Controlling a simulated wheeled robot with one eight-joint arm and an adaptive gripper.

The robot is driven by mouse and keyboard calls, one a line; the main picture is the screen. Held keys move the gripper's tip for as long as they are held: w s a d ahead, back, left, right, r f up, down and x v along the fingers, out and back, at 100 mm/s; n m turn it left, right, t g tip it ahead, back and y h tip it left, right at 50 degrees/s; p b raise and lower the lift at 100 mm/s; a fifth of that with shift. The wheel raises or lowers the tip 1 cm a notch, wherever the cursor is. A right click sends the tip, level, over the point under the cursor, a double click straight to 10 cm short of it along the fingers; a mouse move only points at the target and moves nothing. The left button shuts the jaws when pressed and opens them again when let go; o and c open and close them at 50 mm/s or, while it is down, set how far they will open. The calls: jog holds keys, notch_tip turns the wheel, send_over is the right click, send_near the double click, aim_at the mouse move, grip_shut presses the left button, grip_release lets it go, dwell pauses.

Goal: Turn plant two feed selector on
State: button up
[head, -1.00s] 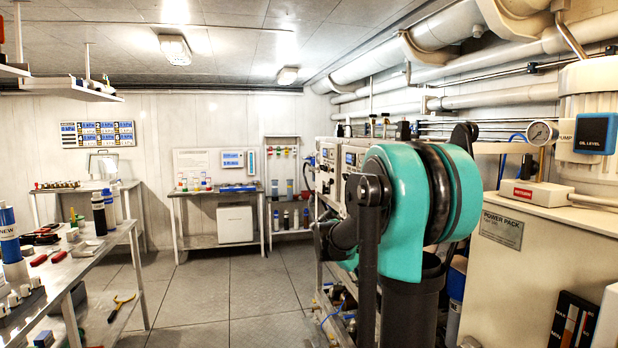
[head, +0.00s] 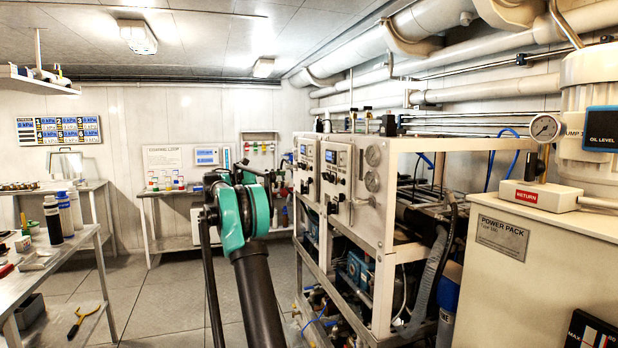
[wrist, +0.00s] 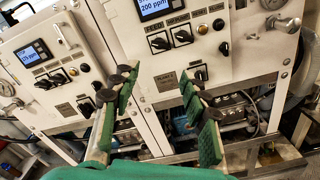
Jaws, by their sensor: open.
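The wrist view shows two cream control panels, tilted in the picture. The right panel (wrist: 222,52) has a 200 ppm display (wrist: 154,8). Below it, under a label reading FEED, is a black selector (wrist: 159,44), with another black selector (wrist: 182,37) to its right. The left panel (wrist: 52,50) has a similar display and several knobs. My gripper (wrist: 158,78) is open and empty, its green-padded fingers apart in front of the right panel's lower part, below the selectors. In the head view both panels (head: 336,175) show on the rack front; my gripper is hidden there.
The rack frame (head: 385,240) holds pumps and hoses below. A power pack (head: 500,262) stands at right. A workbench (head: 70,245) with bottles is at left, with open floor (head: 165,305) between.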

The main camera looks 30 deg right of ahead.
aim_at(323, 176)
jog(key=x, duration=1.7)
jog(key=shift+c, duration=0.4)
jog(key=c, duration=0.8)
jog(key=shift+m, duration=0.3)
jog(key=m, duration=0.5)
jog(key=shift+w+f, duration=0.1)
jog(key=m, duration=0.6)
jog(key=shift+f, duration=0.1)
jog(key=shift+m, duration=0.4)
